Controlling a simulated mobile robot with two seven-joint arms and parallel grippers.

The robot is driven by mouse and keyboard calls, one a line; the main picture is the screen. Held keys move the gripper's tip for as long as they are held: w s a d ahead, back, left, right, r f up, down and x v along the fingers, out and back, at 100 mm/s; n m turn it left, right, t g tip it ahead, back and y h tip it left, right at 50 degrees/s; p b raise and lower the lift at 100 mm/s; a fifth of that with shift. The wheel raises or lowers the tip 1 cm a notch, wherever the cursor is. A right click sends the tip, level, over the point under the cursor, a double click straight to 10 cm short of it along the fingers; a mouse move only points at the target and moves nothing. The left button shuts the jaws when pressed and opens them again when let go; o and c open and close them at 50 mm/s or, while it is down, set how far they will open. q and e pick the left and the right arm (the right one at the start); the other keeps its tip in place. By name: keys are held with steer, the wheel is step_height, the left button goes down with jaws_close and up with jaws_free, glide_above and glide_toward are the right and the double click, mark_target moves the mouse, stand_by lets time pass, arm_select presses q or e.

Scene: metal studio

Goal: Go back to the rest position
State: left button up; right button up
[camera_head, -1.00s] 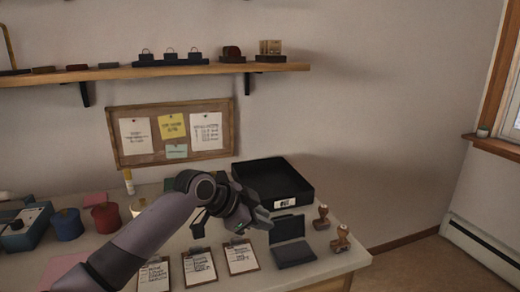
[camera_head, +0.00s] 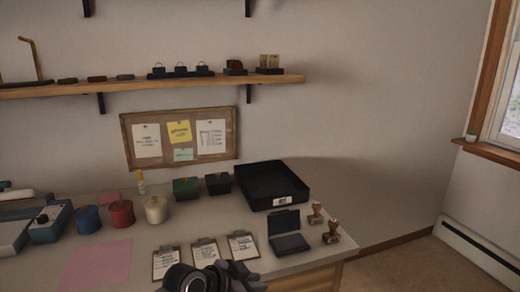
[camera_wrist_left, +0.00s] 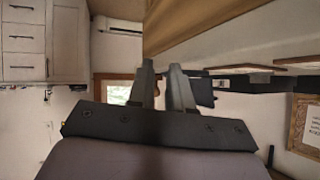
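My left gripper (camera_head: 243,274) is at the bottom edge of the head view, in front of the clipboards and the table's front edge, with part of my arm beside it. In the left wrist view, its two grey fingers (camera_wrist_left: 163,78) stand a small gap apart, with nothing clearly held between them. My right gripper is in neither view. On the table stand an open dark ink pad (camera_head: 289,238) and two wooden stamps (camera_head: 331,232), all clear of my left gripper.
A black tray (camera_head: 272,186) stands at the back right of the table. Three clipboards (camera_head: 204,255) lie along the front, with several coloured pots (camera_head: 121,214) behind to the left. A shelf (camera_head: 200,84) and a cork board (camera_head: 180,137) are on the wall.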

arm_select(q)
steer(key=s+a+f+n+t+y+p, duration=0.1)
steer(key=s+a+f+n+y+p, duration=0.1)
steer(key=s+a, duration=0.4)
steer(key=s+a+f+n+t+y+p, duration=0.1)
steer(key=s+a+f+n, duration=0.3)
steer(key=s, duration=0.8)
steer(key=s+a+f+n+t+y+p, duration=0.1)
steer(key=s+a+f+n+y+p, duration=0.2)
steer(key=s+a, duration=0.6)
steer(key=shift+n+t, duration=0.3)
